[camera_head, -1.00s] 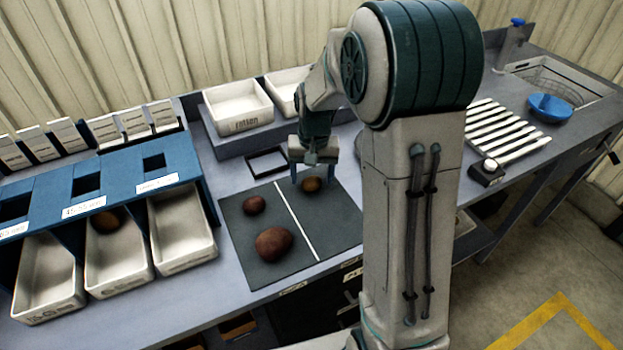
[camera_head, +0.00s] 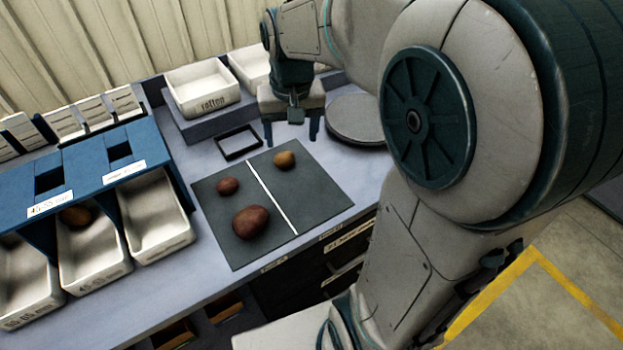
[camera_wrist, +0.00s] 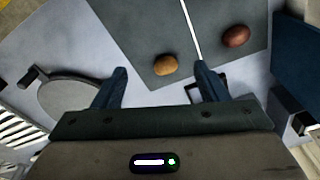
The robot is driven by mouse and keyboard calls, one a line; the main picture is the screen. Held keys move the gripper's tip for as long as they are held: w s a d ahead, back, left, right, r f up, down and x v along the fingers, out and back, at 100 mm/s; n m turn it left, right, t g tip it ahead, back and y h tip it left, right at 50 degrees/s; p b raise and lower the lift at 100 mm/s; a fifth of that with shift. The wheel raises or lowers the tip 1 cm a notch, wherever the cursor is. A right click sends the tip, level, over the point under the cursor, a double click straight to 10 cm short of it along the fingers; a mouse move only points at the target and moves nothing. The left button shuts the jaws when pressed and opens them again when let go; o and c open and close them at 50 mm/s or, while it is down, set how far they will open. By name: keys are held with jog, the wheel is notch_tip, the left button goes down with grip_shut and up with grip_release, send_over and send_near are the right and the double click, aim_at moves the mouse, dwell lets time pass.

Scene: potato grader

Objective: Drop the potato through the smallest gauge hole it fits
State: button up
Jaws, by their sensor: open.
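Three potatoes lie on a dark mat (camera_head: 312,208) split by a white line. A small yellowish-brown potato (camera_head: 284,160) is right of the line, a small reddish one (camera_head: 228,186) and a large reddish one (camera_head: 251,222) are left of it. In the wrist view the yellowish potato (camera_wrist: 165,65) and a reddish one (camera_wrist: 236,36) show. My gripper (camera_head: 291,136) is open and empty, behind the yellowish potato and apart from it. The blue gauge board (camera_head: 84,171) has square holes (camera_head: 120,150) of different sizes. A bin (camera_head: 100,268) beneath it holds another potato (camera_head: 77,217).
White bins, one marked rotten (camera_head: 205,92), stand on a raised shelf at the back. A black square frame (camera_head: 238,143) lies behind the mat. A round grey plate (camera_head: 356,121) is right of my gripper. Bare table lies between bins and mat.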

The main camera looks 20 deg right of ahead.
jog(key=s+f+n+t, duration=0.1)
jog(key=s+f, duration=0.1)
jog(key=s, duration=1.1)
jog(key=shift+a+n+t, duration=0.15)
jog(key=shift+n+t, duration=0.25)
